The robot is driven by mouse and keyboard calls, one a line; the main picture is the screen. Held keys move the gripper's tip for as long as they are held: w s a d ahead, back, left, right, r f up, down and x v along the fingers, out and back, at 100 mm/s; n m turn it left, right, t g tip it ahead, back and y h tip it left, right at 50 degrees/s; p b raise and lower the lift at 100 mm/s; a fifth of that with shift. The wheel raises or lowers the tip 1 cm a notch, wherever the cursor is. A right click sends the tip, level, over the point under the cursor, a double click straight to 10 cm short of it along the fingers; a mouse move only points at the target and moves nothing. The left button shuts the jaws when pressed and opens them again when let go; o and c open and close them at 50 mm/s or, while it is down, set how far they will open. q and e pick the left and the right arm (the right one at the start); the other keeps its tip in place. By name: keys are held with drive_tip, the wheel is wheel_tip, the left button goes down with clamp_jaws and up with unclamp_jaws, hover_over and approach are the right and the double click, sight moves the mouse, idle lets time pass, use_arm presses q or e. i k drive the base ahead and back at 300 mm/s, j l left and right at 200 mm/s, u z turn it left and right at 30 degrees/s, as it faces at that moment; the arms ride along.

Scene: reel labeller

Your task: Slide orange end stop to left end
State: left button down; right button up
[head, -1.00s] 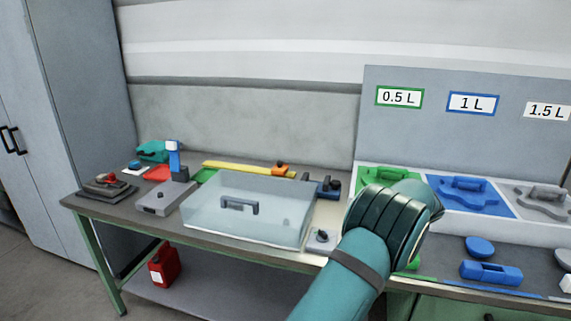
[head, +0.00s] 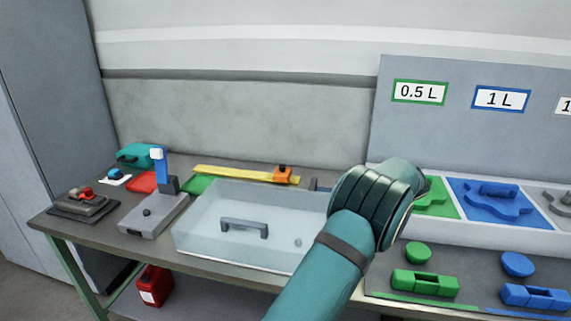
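The orange end stop (head: 283,175) sits near the right end of a long yellow rail (head: 232,173) at the back of the bench. A small dark knob tops the stop. The rail's left end lies behind the green pad. My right arm (head: 370,215) comes in from the bottom and bends at a teal joint right of the stop. Its gripper is hidden or out of frame. My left gripper does not show.
A clear box cover with a grey handle (head: 244,227) stands in front of the rail. A grey device with a blue post (head: 162,167) stands to its left. A red can (head: 155,286) is below. Green and blue parts lie in trays at right.

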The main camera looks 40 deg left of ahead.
sight(283, 174)
drive_tip(key=i+j, duration=0.1)
drive_tip(key=j, duration=0.35)
drive_tip(key=i+j, duration=0.1)
drive_tip(key=j, duration=0.3)
drive_tip(key=i+j, duration=0.1)
drive_tip(key=j, duration=0.35)
drive_tip(key=i+j, duration=0.1)
drive_tip(key=j, duration=0.35)
